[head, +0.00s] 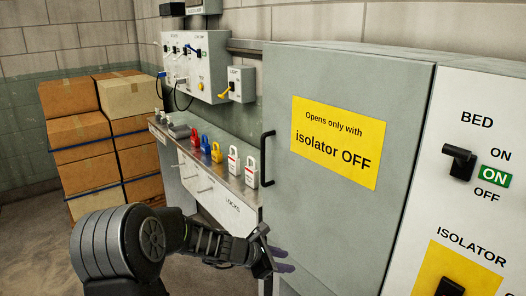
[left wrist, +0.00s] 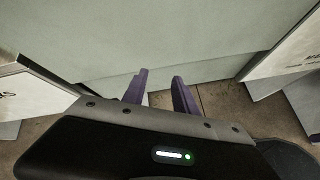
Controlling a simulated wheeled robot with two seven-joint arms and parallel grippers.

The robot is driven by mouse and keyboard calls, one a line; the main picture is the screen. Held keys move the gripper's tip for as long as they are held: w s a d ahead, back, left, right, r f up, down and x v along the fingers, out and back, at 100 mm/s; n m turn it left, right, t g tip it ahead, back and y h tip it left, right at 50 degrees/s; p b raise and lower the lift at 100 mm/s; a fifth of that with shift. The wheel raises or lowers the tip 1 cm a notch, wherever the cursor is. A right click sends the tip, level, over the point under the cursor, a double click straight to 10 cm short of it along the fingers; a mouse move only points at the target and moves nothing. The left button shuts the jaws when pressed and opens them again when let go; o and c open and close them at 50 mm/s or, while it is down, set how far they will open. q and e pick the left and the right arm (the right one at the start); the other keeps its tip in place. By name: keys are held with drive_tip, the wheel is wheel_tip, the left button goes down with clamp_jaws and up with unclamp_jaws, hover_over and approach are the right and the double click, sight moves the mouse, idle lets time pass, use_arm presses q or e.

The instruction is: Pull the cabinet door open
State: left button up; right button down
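The grey cabinet door (head: 330,215) stands in the middle of the head view and looks shut. It bears a yellow sign (head: 338,140) reading "Opens only with isolator OFF". A black bar handle (head: 267,158) runs upright along its left edge. My left gripper (head: 284,260) is in front of the door's lower left part, below the handle and apart from it. In the left wrist view its two purple fingers (left wrist: 160,88) are spread with nothing between them, facing a grey panel (left wrist: 150,40). My right gripper is in neither view.
Right of the door a white panel carries a BED switch (head: 459,162) with a lit green ON label, and an ISOLATOR switch (head: 450,287) cut off below. A shelf (head: 222,173) with several padlocks stands left of the handle. Stacked boxes (head: 85,150) stand at the far left.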

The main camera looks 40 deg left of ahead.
use_arm(q)
drive_tip(key=a+r+n+t+y, duration=0.1)
drive_tip(key=a+r+n+t, duration=0.2)
drive_tip(key=r, duration=1.1)
drive_tip(key=a+r+n+t+y, duration=0.1)
drive_tip(key=a+r+n+t, duration=0.3)
drive_tip(key=a+r, duration=0.6)
wheel_tip(320, 180, up, 5)
drive_tip(key=shift+s+a+f+t, duration=0.15)
drive_tip(key=shift+t, duration=0.45)
drive_tip(key=w, duration=0.2)
drive_tip(key=w+p, duration=0.1)
drive_tip(key=w, duration=0.4)
drive_tip(key=shift+w+d+f, duration=0.1)
drive_tip(key=shift+w+d, duration=0.3)
clamp_jaws()
